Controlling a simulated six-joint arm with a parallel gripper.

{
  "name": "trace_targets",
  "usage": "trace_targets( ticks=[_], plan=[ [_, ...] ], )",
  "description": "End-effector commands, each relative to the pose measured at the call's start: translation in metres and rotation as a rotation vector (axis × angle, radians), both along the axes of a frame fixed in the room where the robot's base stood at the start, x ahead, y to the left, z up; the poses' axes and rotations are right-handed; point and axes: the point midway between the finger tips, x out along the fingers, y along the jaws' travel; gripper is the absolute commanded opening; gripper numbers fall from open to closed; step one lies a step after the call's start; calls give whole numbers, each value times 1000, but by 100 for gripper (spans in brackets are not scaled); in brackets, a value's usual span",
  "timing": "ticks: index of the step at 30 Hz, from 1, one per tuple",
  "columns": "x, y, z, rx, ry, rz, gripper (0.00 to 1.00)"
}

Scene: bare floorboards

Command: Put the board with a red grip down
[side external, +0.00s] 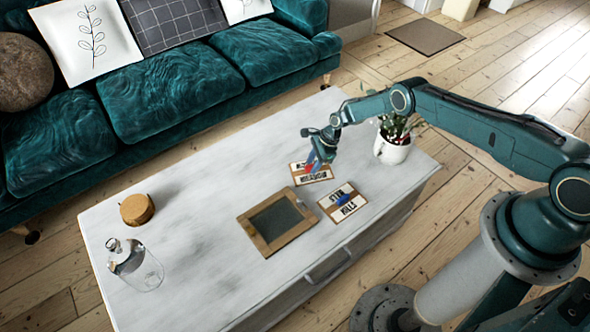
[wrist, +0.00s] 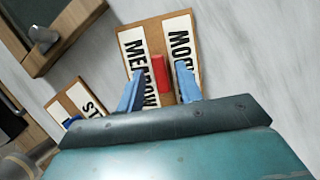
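The board with a red grip (wrist: 163,73) is brown with white strips of black lettering. It appears to lie flat on the white table, and it also shows in the side view (side external: 312,177). My gripper (wrist: 159,82) is open, with its blue fingers on either side of the red grip and a gap on each side. In the side view my gripper (side external: 317,160) is low over this board's far part and partly hides the grip.
A second lettered board with a blue grip (side external: 342,202) lies close by. A wood-framed tray (side external: 250,222) with a dark inside sits left of it. A potted plant (side external: 393,148) stands right of my gripper. A glass bottle (side external: 140,265) and round wooden piece (side external: 137,209) stand far left.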

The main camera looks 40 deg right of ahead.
Motion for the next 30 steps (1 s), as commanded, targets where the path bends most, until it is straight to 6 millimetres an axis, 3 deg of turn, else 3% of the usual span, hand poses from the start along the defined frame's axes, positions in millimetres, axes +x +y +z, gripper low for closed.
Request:
trace_targets(
  ticks=[12, 30],
  plan=[
    [-4, -11, 28, -1, 0, -1, 36],
    [-13, -36, 93, -1, -1, -3, 36]
  ],
)
